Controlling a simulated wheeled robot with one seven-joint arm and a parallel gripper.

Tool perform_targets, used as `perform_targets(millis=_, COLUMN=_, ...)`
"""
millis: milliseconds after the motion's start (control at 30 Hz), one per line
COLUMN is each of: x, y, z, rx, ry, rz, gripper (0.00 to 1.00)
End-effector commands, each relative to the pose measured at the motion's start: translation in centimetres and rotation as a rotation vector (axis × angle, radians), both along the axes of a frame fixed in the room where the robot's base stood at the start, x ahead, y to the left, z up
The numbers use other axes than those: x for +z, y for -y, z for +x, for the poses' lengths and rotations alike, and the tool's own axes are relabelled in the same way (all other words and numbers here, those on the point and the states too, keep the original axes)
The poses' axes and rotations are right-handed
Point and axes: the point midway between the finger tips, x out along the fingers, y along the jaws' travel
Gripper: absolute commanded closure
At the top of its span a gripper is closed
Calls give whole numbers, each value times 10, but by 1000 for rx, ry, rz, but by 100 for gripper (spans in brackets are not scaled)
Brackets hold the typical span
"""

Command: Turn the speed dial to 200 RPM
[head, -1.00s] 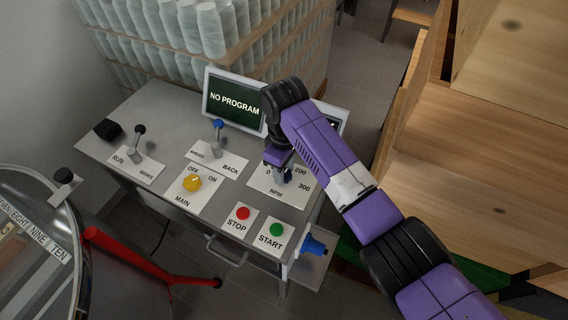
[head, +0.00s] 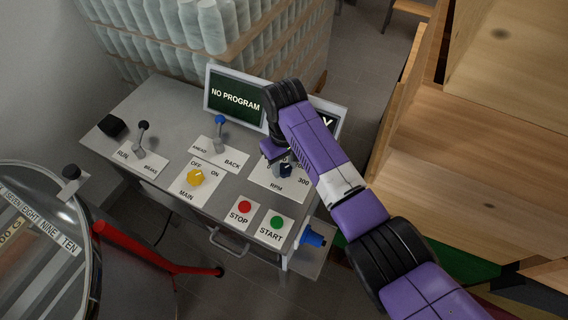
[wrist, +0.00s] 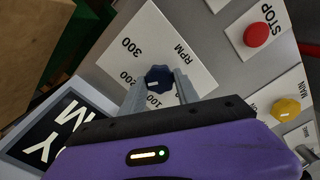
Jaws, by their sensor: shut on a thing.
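The speed dial (head: 285,170) is a dark blue knob on a white RPM plate (head: 269,186). In the wrist view, the dial (wrist: 158,77) sits between the two grey fingers of my gripper (wrist: 160,90), which is shut on it. A small white mark on the knob faces the side of the 100 and 200 labels; its exact reading is hard to tell. The 300 label is clear, while 200 is partly covered by a finger. In the head view my gripper (head: 279,160) and arm hide part of the plate.
A red STOP button (head: 244,207) and a green START button (head: 277,222) are close in front. A yellow MAIN switch (head: 194,177) and a blue-tipped lever (head: 220,121) stand to the left. A NO PROGRAM screen (head: 235,99) stands behind. Wooden shelving (head: 480,150) is at right.

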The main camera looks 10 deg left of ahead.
Motion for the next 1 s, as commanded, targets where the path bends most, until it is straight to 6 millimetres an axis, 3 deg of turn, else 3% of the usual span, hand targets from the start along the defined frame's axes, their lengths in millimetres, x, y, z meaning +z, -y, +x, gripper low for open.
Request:
perform_targets(millis=233, x=1, y=1, z=0, rx=-1, ry=-1, rz=-2, gripper=100)
perform_targets(millis=267, x=1, y=1, z=0, rx=-1, ry=-1, rz=-2, gripper=61)
perform_targets(millis=367, x=1, y=1, z=0, rx=0, ry=0, rz=-1, gripper=41)
perform_targets(millis=733, x=3, y=0, z=1, rx=1, ry=1, rz=1, gripper=41)
perform_targets(millis=1000, x=41, y=0, z=1, rx=1, ry=5, rz=2, gripper=41)
